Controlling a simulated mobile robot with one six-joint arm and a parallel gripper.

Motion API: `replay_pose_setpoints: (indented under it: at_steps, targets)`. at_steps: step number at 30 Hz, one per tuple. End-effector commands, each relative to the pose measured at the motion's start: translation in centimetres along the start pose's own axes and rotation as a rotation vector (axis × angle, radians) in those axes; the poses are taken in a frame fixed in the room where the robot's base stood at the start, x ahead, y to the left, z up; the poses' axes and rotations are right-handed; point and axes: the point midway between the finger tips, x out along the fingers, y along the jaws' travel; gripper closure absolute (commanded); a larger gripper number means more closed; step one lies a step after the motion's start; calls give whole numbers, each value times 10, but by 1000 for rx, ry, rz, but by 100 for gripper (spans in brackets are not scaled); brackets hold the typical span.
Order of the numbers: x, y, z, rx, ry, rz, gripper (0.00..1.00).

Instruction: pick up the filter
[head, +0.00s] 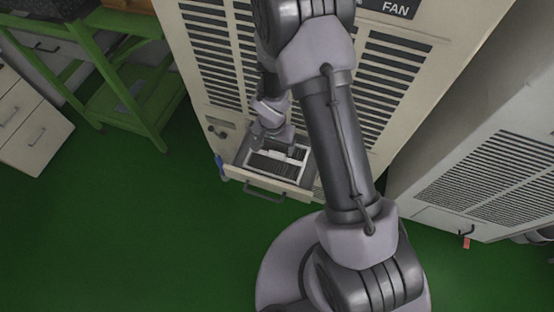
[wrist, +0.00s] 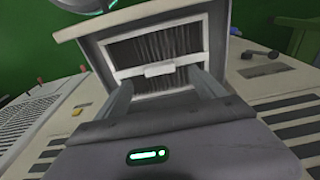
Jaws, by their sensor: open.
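In the head view the filter (head: 268,168) shows in the pulled-out drawer (head: 252,187), low on the cabinet front. My gripper (wrist: 160,90) is open, its two fingers spread to either side of the filter's handle. In the head view my gripper (head: 270,140) is over the back of the drawer. Whether the fingers touch the filter I cannot tell.
The fan cabinet (head: 210,60) with dark vent slots rises behind the drawer. A second vented cabinet (head: 490,150) stands at right. A green shelf stand (head: 130,105) and a white drawer unit (head: 30,125) are at left. The green floor (head: 130,230) in front is clear.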

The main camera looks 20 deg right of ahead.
Motion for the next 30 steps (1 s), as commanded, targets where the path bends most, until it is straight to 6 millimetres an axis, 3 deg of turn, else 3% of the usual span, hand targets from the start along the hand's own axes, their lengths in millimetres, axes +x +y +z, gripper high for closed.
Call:
replay_pose_setpoints:
  at_steps: [5,10,17,27,29,30]
  targets:
    - [20,1,0,0,-1,0,20]
    - [55,2,0,0,-1,1,20]
    - [55,2,-1,-1,0,0,22]
    - [54,2,-1,0,0,0,89]
    - [54,2,-1,0,0,0,100]
    - [54,2,-1,0,0,0,100]
